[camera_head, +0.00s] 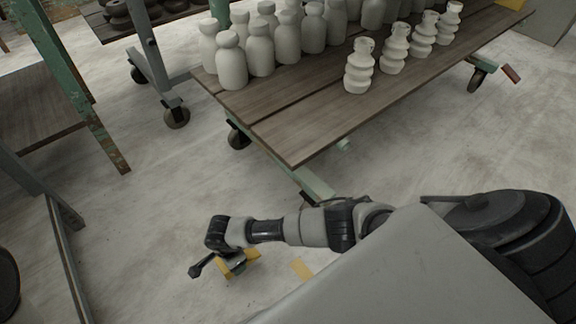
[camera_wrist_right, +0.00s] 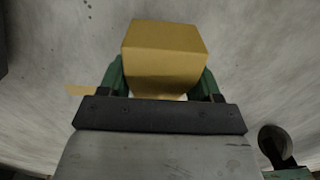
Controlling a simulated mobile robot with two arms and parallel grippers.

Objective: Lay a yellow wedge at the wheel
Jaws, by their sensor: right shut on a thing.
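My right gripper (camera_head: 232,268) reaches low over the floor. It is shut on a yellow wedge (camera_head: 223,269), which fills the space between the green fingers in the right wrist view (camera_wrist_right: 165,58). Only its block-like end faces show there. A dark caster wheel (camera_wrist_right: 274,143) with a green frame is at the lower right of the wrist view, apart from the wedge. In the head view, one wheel (camera_head: 238,138) of the bottle cart shows under its left end. The front corner of the cart's base is partly hidden by my right arm. My left gripper is not in view.
The wooden-topped cart (camera_head: 290,140) carries several pale bottles (camera_head: 259,47) and ribbed vases (camera_head: 359,66). Another rack's caster (camera_head: 177,117) stands at the left. The floor (camera_head: 150,210) between is clear.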

